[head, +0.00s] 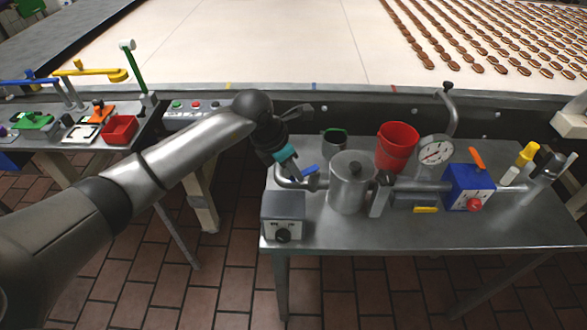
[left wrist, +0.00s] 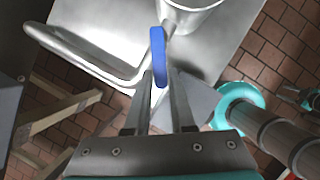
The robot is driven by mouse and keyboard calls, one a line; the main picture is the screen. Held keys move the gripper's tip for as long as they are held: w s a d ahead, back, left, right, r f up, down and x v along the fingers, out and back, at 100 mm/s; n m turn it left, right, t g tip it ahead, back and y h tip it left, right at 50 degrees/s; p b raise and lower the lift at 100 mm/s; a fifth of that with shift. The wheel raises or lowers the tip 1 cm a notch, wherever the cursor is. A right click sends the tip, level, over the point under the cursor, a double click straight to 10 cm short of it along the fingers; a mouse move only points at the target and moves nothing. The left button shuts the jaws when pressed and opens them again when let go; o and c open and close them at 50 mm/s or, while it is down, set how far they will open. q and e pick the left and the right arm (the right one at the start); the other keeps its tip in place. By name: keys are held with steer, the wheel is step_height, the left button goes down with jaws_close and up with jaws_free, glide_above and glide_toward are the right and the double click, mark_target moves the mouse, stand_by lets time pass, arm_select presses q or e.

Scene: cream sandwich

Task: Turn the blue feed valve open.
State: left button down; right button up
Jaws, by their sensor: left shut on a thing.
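The blue feed valve handle (head: 310,169) sits on the steel pipe at the left end of the metal table, beside the steel pot (head: 351,182). My left gripper (head: 294,168) reaches down to it from the left. In the left wrist view the blue handle (left wrist: 158,48) stands upright in the picture, its lower end between the two fingers of my left gripper (left wrist: 160,80). The fingers are shut on it. The valve body under the handle is mostly hidden.
A grey box with a dial (head: 283,216) stands at the table's front left corner. A red bucket (head: 397,147), a pressure gauge (head: 435,150) and a blue box (head: 467,187) stand to the right. The conveyor (head: 290,40) runs behind. The front right tabletop is clear.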

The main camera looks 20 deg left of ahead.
arm_select(q)
steer(key=shift+w+a+m+g+h+b, duration=0.3)
steer(key=shift+w+m+b, duration=0.1)
steer(key=shift+m+b, duration=0.65)
steer(key=shift+w+a+m+g+h+b, duration=0.15)
steer(key=shift+w+a+m+g+b, duration=0.25)
steer(key=shift+m+b, duration=0.55)
steer(key=shift+w+a+m+g+h+b, duration=0.25)
steer(key=shift+w+m+b, duration=0.2)
steer(key=shift+m+b, duration=0.6)
steer(key=shift+n, duration=0.25)
steer(key=c, duration=0.8)
jaws_free()
steer(key=shift+o, duration=0.2)
steer(key=p+v, duration=0.1)
steer(key=v, duration=1.4)
